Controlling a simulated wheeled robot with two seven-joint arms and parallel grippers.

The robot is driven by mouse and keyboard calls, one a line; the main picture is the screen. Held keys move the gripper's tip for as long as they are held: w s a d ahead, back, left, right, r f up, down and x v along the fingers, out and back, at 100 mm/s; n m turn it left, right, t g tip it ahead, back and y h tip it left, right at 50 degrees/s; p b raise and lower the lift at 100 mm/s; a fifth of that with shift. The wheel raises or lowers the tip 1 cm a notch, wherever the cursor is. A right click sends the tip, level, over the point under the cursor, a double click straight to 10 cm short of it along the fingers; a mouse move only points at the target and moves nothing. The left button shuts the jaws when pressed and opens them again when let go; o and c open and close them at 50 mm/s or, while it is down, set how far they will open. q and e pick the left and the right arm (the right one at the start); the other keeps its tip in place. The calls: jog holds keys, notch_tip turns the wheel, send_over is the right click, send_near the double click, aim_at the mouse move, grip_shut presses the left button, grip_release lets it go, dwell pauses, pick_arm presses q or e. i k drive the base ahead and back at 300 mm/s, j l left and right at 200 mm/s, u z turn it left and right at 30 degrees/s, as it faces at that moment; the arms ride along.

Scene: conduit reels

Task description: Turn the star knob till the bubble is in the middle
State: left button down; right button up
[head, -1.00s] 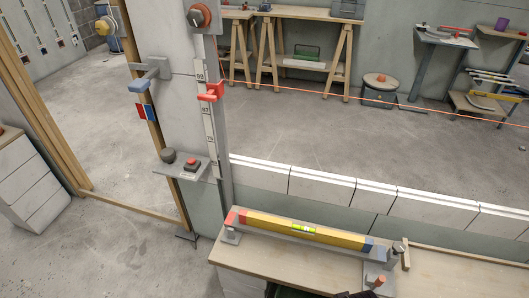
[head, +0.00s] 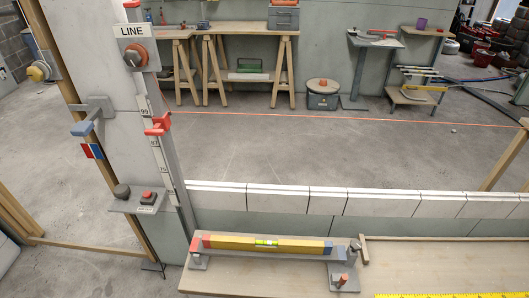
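A yellow spirit level (head: 228,242) with a red left end and a blue right end lies on a grey support along the bench. Its green vial (head: 266,243) is near the middle; the bubble is too small to place exactly. A dark knob (head: 355,244), which looks like the star knob, stands at the right end of the support. An orange-topped peg (head: 342,280) is on the plate below it. Neither of my grippers is in view, and nothing touches the level or the knob.
The wooden bench (head: 420,258) is clear right of the support, with a yellow tape (head: 450,295) along its front edge. A low white block wall (head: 375,203) runs behind. A grey post (head: 148,110) with a red slider (head: 158,124) and button shelf stands left.

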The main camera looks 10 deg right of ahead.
aim_at(355, 244)
jog(key=z, duration=0.75)
